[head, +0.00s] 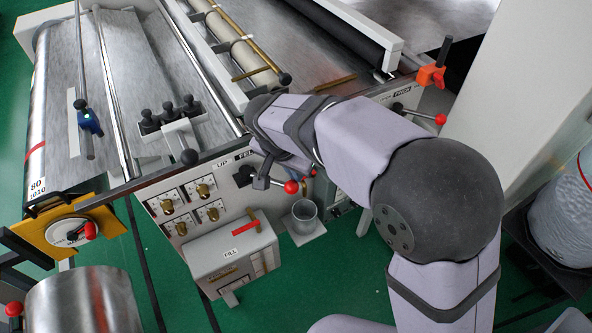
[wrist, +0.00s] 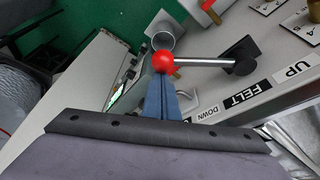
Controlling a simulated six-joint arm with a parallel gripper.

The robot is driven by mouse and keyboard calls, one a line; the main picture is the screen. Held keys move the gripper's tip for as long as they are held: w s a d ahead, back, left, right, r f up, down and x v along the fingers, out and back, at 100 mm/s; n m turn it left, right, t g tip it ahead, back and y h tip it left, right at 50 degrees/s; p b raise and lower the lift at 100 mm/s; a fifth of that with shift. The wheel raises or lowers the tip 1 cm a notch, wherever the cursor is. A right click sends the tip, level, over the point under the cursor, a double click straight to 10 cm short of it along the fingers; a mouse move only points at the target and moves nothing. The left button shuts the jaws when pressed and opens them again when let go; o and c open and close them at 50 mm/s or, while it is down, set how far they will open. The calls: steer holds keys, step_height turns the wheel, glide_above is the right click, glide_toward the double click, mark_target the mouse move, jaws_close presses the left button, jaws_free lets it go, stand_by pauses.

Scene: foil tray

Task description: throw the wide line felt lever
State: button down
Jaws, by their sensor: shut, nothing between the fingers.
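The felt lever shows in the head view as a red ball knob (head: 291,187) on a short rod from a dark pivot block on the front panel. In the wrist view its red knob (wrist: 163,61) sits on a steel rod from the black pivot (wrist: 244,55), beside a label reading UP, FELT, DOWN (wrist: 237,98). My gripper's blue fingers (wrist: 163,84) are shut and empty, with their tips right at the knob. I cannot tell whether they touch it. In the head view my arm hides part of the panel and the fingers are hard to make out.
A metal cup (head: 304,214) stands below the lever. A grey FILL box (head: 232,256) is to the left, under several brass knobs. Another red-knobbed lever (head: 440,119) is on the right of the panel. Steel rollers and the machine bed lie behind.

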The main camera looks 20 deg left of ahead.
mark_target(292, 186)
steer(key=shift+s+f, duration=0.1)
steer(key=shift+s, duration=0.15)
steer(key=shift+s+a+f+m+h+b, duration=0.15)
steer(key=shift+s+m+h+b, duration=0.25)
steer(key=shift+s+m+b, duration=0.8)
steer(key=s+a+m+g+h+p, duration=0.2)
steer(key=s+a+m+g+p, duration=0.1)
steer(key=s+a+m, duration=0.4)
steer(key=shift+s+a+r+m, duration=0.2)
steer(key=shift+s+a+m, duration=0.2)
steer(key=shift+s+m, duration=1)
steer(key=shift+w+d, duration=0.1)
steer(key=shift+w, duration=0.15)
